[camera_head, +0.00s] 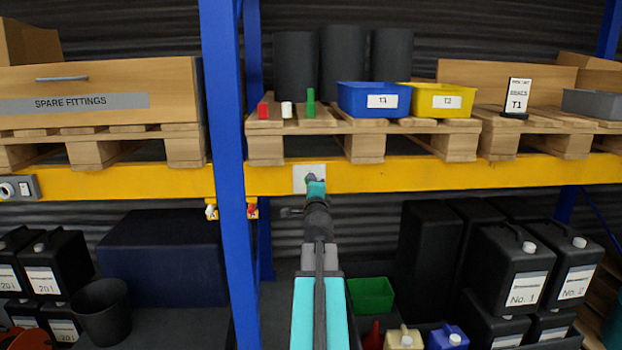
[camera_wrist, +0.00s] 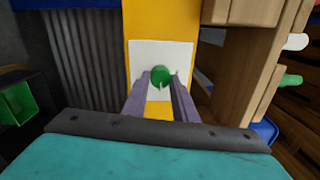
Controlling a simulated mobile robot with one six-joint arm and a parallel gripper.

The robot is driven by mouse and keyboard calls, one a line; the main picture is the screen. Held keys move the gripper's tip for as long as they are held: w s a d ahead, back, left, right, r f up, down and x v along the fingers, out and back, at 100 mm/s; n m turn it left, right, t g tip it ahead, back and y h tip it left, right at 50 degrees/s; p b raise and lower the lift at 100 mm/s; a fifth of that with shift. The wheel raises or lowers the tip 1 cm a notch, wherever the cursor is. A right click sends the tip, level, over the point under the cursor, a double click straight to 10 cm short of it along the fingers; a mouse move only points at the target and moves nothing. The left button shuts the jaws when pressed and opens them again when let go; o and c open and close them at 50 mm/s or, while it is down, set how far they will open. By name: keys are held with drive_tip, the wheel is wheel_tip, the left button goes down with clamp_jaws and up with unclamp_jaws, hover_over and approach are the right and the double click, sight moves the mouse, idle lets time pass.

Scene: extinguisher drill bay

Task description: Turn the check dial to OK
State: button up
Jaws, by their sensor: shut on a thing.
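The check dial is a round green knob (camera_wrist: 161,75) on a white plate (camera_wrist: 146,53), fixed to the yellow beam. In the head view the plate (camera_head: 299,172) shows on the beam, with the knob mostly hidden behind my gripper (camera_head: 315,182). In the wrist view the two grey fingers of my gripper (camera_wrist: 160,82) are at the left and right of the knob and shut on it. A thin pale mark shows at the knob's lower edge. I cannot read any OK marking or tell where the dial points.
Above the beam (camera_head: 420,175), a pallet (camera_head: 362,148) holds red, white and green small parts, a blue bin (camera_head: 345,100) and a yellow bin (camera_head: 420,99). A blue upright (camera_head: 225,150) stands left of my arm. A green bin (camera_head: 370,295) and black canisters (camera_head: 512,270) are below.

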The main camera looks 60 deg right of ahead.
drive_tip(key=shift+m+p, duration=0.4)
drive_tip(key=shift+m, duration=0.2)
drive_tip(key=o, duration=1)
drive_tip(key=shift+o, duration=0.2)
drive_tip(key=shift+a, duration=0.1)
drive_tip(key=b+v, duration=0.3)
drive_tip(key=v, duration=0.2)
drive_tip(key=shift+s+a+f, duration=0.1)
drive_tip(key=shift+s+a, duration=0.05)
drive_tip(key=shift+a, duration=0.2)
